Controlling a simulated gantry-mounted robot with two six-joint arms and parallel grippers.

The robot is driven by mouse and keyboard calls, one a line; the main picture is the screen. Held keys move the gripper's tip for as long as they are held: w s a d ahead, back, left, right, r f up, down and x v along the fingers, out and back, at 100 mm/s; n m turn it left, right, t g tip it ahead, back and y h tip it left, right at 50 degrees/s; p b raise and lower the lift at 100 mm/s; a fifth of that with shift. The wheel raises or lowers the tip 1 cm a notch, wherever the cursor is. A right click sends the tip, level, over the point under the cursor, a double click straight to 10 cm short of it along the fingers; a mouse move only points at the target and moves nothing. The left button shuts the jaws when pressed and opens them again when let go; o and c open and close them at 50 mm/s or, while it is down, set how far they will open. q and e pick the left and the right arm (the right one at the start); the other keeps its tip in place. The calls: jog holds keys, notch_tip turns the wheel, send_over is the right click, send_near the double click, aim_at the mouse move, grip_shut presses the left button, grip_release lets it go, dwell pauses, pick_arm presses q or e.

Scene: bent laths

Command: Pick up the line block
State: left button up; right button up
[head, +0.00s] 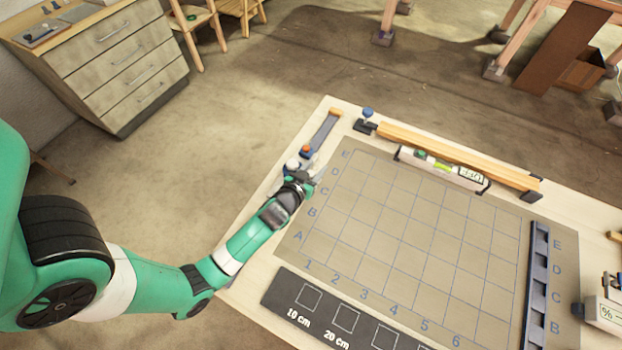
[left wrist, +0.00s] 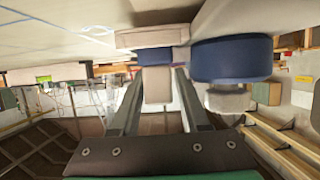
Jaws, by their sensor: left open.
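My left gripper (head: 312,178) is over the left edge of the gridded board, near its C and D rows. Its fingers are open and also show in the left wrist view (left wrist: 158,78). In that view a small beige and blue block (left wrist: 157,88) shows between the fingertips. It looks like the line block, but I cannot be sure. A round dark blue knob (left wrist: 232,58) is just right of the fingers. I cannot tell whether the fingers touch the block. In the head view the gripper hides this spot. My right gripper is not in view.
A white knob (head: 292,165) and an orange-topped piece (head: 306,150) lie beside the gripper. A spirit level (head: 443,168) and wooden laths (head: 460,155) lie along the back edge. A blue-knobbed clamp (head: 367,114) stands at the back corner. The gridded board (head: 420,230) is mostly clear.

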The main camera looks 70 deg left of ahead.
pick_arm(q)
grip_shut()
dwell(0.4)
jog(key=shift+r+p, duration=0.35)
jog(key=shift+r, duration=0.15)
notch_tip(320, 180, up, 3)
jog(key=shift+f+p, duration=0.1)
jog(key=shift+p, duration=0.6)
jog(key=s+d+r+p, duration=0.1)
jog(key=s+d+r, duration=0.2)
jog(key=s, duration=0.3)
jog(key=s+d+r+p, duration=0.2)
jog(key=s+d+r, duration=0.1)
jog(key=s+r, duration=0.3)
jog(key=shift+d, duration=0.4)
